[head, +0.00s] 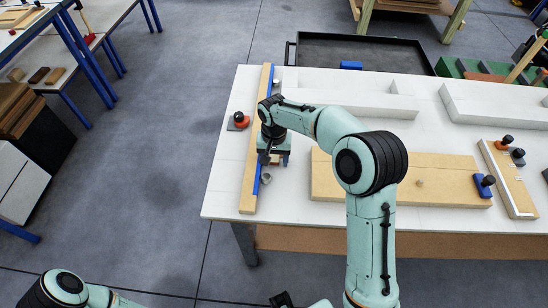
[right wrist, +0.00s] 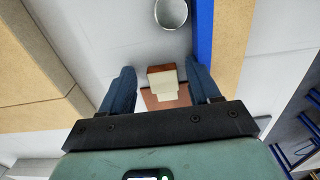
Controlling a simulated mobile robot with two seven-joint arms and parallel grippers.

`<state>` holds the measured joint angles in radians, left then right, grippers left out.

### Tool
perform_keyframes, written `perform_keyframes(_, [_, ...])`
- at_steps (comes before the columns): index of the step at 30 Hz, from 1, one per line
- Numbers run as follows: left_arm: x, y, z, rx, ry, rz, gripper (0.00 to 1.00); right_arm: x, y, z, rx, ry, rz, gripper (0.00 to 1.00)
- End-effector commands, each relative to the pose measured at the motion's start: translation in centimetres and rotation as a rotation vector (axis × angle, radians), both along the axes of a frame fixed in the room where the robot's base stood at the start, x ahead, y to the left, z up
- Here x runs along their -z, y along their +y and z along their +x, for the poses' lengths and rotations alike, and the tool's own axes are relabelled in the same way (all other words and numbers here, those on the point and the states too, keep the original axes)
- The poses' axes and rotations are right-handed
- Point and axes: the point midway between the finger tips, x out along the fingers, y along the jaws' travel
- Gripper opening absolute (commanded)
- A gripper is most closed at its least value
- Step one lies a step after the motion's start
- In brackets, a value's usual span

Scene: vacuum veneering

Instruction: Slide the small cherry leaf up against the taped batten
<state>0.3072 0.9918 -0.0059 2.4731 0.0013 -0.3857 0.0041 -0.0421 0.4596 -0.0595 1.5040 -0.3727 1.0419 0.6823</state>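The batten (head: 252,150) is a long tan strip along the table's left side, with blue tape (head: 265,130) on its right edge. In the right wrist view the batten (right wrist: 232,45) and its blue tape (right wrist: 204,35) run at upper right. My right gripper (head: 273,160) is low over the table beside the tape. Its two blue fingers (right wrist: 160,90) are apart. Between them shows a thin reddish-brown piece, seemingly the cherry leaf (right wrist: 152,101), with a small cream and brown block (right wrist: 164,83) over it. Contact with the fingers or tape is unclear. My left gripper is not in view.
A grey metal cup (head: 266,178) stands near the tape, just beyond the fingers in the right wrist view (right wrist: 172,12). A black and orange tool (head: 239,121) sits left of the batten. A wide tan board (head: 420,180) lies to the right.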

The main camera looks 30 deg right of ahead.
Motion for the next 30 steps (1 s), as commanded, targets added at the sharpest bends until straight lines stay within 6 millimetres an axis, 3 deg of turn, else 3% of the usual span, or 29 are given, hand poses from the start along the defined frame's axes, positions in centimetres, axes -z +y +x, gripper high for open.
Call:
perform_keyframes(11, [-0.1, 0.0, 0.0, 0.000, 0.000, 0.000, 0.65, -0.8, 0.2, 0.1, -0.002, -0.006, 0.004, 0.65])
perform_keyframes(24, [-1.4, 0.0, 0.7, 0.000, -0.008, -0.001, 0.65, -10.0, 0.1, 0.2, -0.001, -0.009, 0.003, 0.65])
perform_keyframes(30, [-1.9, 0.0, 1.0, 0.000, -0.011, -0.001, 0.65, -12.7, 0.1, 0.1, -0.001, -0.005, 0.002, 0.65])
